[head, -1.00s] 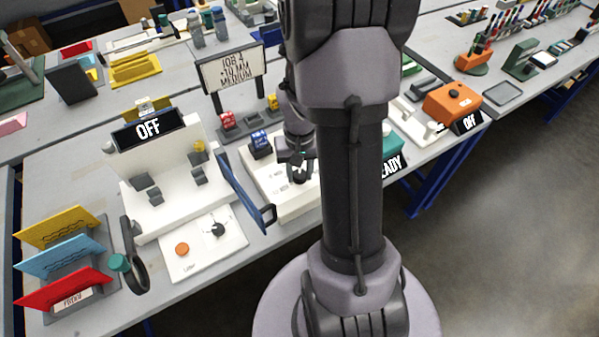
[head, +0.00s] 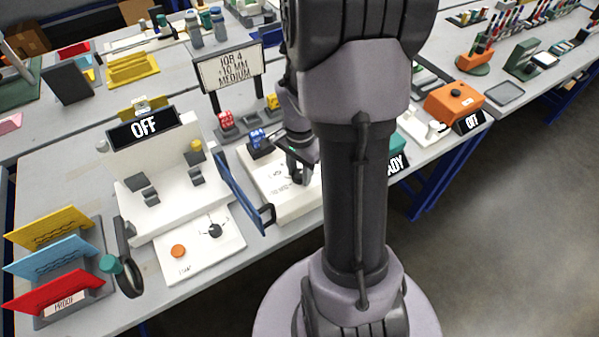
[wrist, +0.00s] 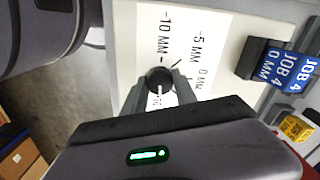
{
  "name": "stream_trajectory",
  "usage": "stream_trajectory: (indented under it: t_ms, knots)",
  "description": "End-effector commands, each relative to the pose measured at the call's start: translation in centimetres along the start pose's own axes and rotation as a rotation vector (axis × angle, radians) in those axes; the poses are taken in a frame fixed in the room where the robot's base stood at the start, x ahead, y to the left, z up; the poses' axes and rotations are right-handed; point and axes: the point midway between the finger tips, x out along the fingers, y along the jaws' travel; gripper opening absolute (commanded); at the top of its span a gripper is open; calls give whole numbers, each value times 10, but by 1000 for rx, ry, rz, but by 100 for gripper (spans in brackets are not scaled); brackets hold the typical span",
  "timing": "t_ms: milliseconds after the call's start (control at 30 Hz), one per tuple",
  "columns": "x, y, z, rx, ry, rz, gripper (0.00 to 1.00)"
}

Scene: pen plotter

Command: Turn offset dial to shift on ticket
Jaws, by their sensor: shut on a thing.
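The offset dial (wrist: 159,79) is a round black knob with a white line, on a white panel (wrist: 130,20). In the wrist view its scale reads -10 MM, -5 MM and 0 MM; another mark by the fingers is partly hidden. The white line points toward my gripper's body, near that hidden mark. My gripper (wrist: 161,88) is shut on the dial, one finger on each side. In the head view my gripper (head: 298,172) is over the white panel, partly behind my arm. The ticket (head: 230,70) on a black stand reads JOB 4, 10 MM, MEDIUM; its sign is blurred.
A white machine with an OFF display (head: 143,128) is further left. Dark floor lies at the right.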

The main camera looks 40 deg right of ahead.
Motion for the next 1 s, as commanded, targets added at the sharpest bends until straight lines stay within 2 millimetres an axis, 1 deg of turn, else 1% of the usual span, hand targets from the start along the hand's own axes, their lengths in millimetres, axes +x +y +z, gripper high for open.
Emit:
stream_trajectory:
  t_ms: [100,333,867,900,1000]
  knots:
    - [0,0,0,55,0,-1,0]
    - [0,0,0,122,1,-1,0]
    - [0,0,0,144,0,-1,0]
    - [0,0,0,143,0,-1,38]
    - [0,0,0,143,0,0,56]
